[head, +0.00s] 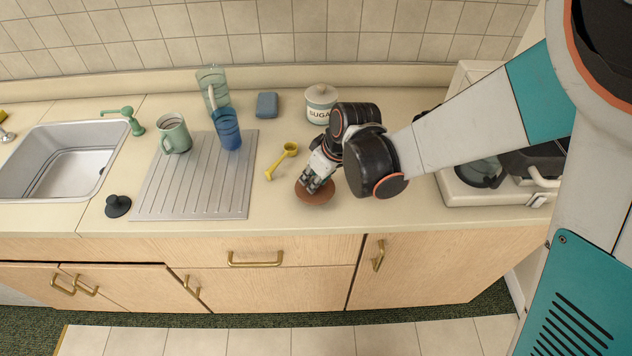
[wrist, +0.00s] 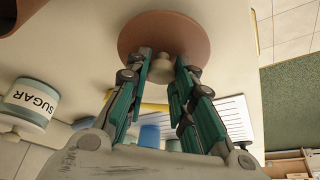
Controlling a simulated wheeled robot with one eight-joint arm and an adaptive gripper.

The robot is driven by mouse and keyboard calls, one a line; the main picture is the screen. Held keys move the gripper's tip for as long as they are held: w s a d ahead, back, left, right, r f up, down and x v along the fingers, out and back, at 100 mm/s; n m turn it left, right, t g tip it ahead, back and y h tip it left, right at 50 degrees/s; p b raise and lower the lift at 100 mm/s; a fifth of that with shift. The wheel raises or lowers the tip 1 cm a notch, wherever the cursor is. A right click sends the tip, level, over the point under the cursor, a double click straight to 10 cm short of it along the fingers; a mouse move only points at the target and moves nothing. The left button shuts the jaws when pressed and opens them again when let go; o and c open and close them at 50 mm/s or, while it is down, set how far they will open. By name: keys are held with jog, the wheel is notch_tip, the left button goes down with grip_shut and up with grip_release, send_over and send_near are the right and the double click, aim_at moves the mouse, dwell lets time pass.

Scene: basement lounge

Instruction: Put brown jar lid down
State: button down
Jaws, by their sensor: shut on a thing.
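The brown jar lid (head: 314,196) is a round disc with a pale knob, seen at the front part of the counter in the head view. It also shows at the top of the wrist view (wrist: 190,30). My gripper (head: 318,184) is above the lid, with its two fingers (wrist: 161,68) shut on the knob. The lid is at or just above the countertop; I cannot tell whether it touches. The wrist view is turned over, and the fingers hide part of the knob.
A sugar jar (head: 320,104) stands behind my gripper, and a yellow scoop (head: 270,166) lies to its left. A white appliance (head: 490,186) stands right. Bare counter lies around the lid.

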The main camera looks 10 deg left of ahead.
jog(key=shift+f, duration=0.85)
jog(key=shift+f+b, duration=0.15)
jog(key=shift+b, duration=0.3)
jog(key=c, duration=1.4)
grip_release()
jog(key=shift+o, duration=0.2)
jog(key=shift+r+p, duration=0.25)
jog(key=shift+p, duration=0.05)
jog(key=p+v, duration=0.7)
jog(key=v, duration=0.5)
jog(key=shift+p, duration=0.35)
jog(key=shift+s, duration=0.15)
